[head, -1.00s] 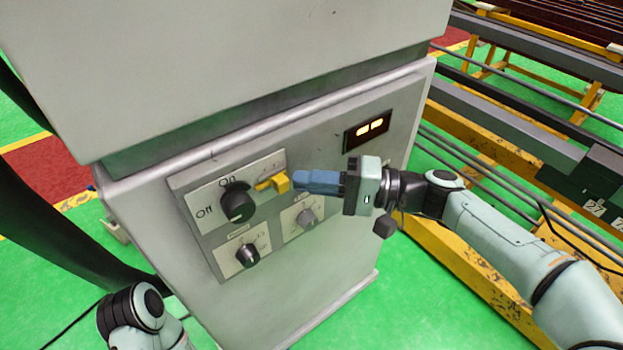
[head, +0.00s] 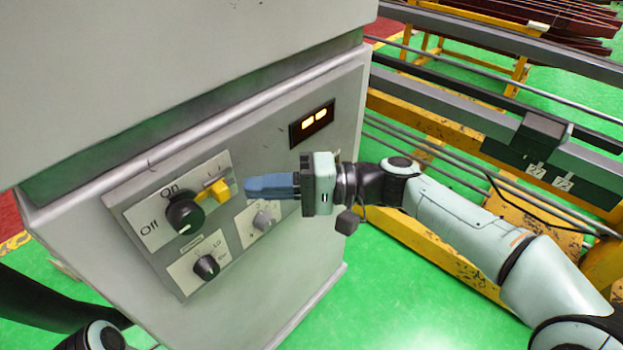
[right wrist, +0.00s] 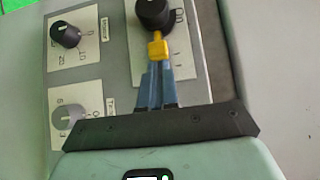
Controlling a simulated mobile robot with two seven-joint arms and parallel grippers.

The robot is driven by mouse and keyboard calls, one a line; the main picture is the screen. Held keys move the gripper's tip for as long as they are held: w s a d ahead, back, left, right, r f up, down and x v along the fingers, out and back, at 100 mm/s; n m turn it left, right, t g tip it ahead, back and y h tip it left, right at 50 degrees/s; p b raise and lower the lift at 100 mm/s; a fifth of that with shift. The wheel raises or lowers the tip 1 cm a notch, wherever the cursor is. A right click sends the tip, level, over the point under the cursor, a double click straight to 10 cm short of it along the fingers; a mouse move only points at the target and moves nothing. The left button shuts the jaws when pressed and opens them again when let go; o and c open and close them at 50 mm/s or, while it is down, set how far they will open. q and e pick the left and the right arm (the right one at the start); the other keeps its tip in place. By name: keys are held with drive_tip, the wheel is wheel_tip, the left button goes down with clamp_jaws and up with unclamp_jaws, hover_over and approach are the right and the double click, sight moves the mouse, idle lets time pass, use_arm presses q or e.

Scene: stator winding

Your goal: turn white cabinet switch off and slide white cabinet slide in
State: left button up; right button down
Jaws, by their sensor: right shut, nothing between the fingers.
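The white cabinet (head: 270,240) has a control panel with a black round switch (head: 185,213) marked On and Off. A small pale mark shows on the switch's lower side; I cannot tell its exact setting. A yellow block (head: 222,190), probably the slide, sits just right of the switch. My right gripper (head: 249,187) has blue fingers, shut and empty, pointing left with their tips just right of the yellow block. In the right wrist view, the fingertips (right wrist: 157,68) meet in line with the yellow block (right wrist: 158,46); contact is unclear. My left gripper is out of view.
Below are a smaller black knob (head: 206,267) and a grey knob (head: 263,220). A lit display (head: 312,123) is above right. Yellow and grey racks (head: 460,110) stand to the right behind my right arm. The green floor (head: 400,300) in front is clear.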

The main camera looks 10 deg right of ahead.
drive_tip(key=s+d, duration=0.1)
drive_tip(key=d, duration=1)
drive_tip(key=shift+s+d, duration=0.15)
drive_tip(key=shift+s, duration=0.25)
